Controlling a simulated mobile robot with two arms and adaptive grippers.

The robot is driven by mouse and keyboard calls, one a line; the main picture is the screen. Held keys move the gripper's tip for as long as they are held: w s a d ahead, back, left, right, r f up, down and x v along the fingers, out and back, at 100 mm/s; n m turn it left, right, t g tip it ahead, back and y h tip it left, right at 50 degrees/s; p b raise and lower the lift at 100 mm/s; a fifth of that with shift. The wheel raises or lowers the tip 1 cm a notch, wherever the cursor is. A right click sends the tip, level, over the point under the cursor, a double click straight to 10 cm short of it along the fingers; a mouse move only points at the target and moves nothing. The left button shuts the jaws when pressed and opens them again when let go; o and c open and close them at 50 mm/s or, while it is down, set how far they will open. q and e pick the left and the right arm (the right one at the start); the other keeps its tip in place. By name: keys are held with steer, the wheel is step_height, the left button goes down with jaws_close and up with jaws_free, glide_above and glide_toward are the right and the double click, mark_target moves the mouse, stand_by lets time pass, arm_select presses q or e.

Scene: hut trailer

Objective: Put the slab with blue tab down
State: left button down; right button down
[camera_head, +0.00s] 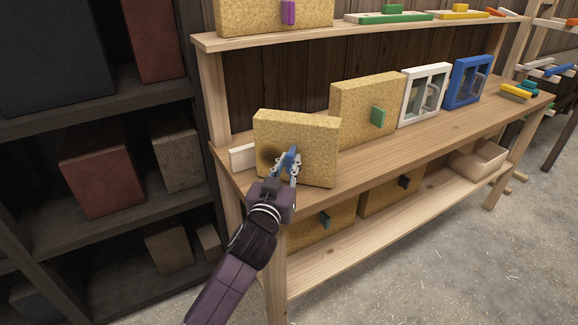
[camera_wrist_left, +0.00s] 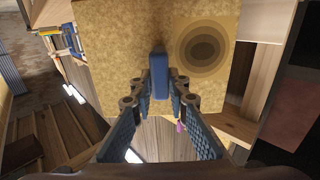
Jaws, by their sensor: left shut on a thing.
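The slab with blue tab (camera_head: 310,133) is a tan, speckled block, upright at the left end of the wooden bench. My left gripper (camera_head: 287,162) is shut on its blue tab. In the left wrist view the slab (camera_wrist_left: 125,50) fills the upper middle, with dark concentric rings on its face. The blue tab (camera_wrist_left: 160,77) sits between the fingertips of my left gripper (camera_wrist_left: 158,88). Whether the slab's bottom touches the bench top is hard to tell. My right gripper is not in view.
A slab with a green tab (camera_head: 362,105) stands just right and behind. A white frame (camera_head: 424,93) and a blue frame (camera_head: 468,82) stand farther right on the bench (camera_head: 405,140). A white block (camera_head: 242,157) lies behind the slab at left. A dark shelf (camera_head: 100,120) stands left.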

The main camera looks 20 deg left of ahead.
arm_select(q)
steer(key=shift+f, duration=0.2)
steer(key=shift+f, duration=0.15)
steer(key=c, duration=1.9)
jaws_free()
steer(key=shift+r, duration=0.25)
steer(key=s, duration=0.4)
steer(key=s+d, duration=0.1)
steer(key=s, duration=0.3)
steer(key=s+p, duration=0.1)
steer(key=s, duration=0.3)
steer(key=shift+d, duration=0.2)
